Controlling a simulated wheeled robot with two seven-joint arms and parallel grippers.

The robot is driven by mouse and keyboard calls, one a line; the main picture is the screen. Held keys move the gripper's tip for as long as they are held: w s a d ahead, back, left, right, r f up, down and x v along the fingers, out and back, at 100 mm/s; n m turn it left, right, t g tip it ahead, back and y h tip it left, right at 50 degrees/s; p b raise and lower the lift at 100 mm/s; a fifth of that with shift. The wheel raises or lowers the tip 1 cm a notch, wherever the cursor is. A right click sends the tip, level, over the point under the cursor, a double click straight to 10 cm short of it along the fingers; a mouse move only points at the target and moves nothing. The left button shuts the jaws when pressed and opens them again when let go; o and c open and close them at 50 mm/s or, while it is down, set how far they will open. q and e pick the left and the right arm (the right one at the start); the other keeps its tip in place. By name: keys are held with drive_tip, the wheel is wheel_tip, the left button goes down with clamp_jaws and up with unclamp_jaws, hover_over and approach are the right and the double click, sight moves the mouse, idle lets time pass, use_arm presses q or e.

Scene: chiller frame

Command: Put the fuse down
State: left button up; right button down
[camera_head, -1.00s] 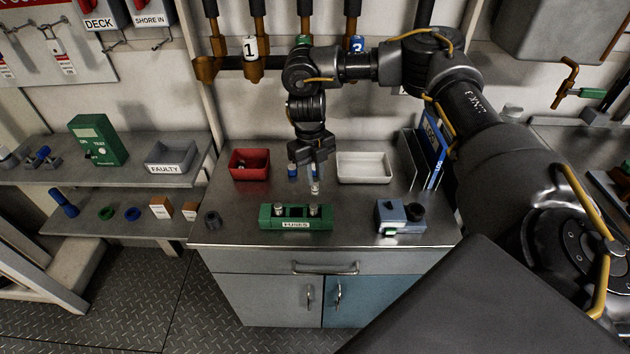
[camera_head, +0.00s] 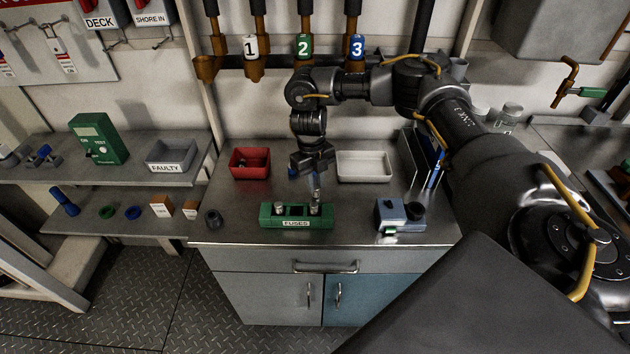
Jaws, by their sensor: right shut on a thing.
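My right gripper (camera_head: 314,180) points down over the metal worktop, behind the green fuse block. It is shut on a small pale fuse (camera_head: 317,193), of which only a little shows below the fingers. The fuse looks upright, just above or behind the right-hand end of the block; I cannot tell whether it touches anything. The green block labelled FUSES (camera_head: 297,222) lies near the front of the worktop, with a metal post or clip at each end. My left gripper is not in view.
A red bin (camera_head: 249,176) with small items stands at the left, and a white tray (camera_head: 364,179) at the right. A grey FAULTY bin (camera_head: 170,168) sits on the left shelf.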

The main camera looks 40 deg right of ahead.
drive_tip(key=c, duration=1.3)
unclamp_jaws()
drive_tip(key=shift+f, duration=0.15)
wheel_tip(320, 180, up, 8)
drive_tip(key=w, duration=0.1)
drive_tip(key=shift+f, duration=0.1)
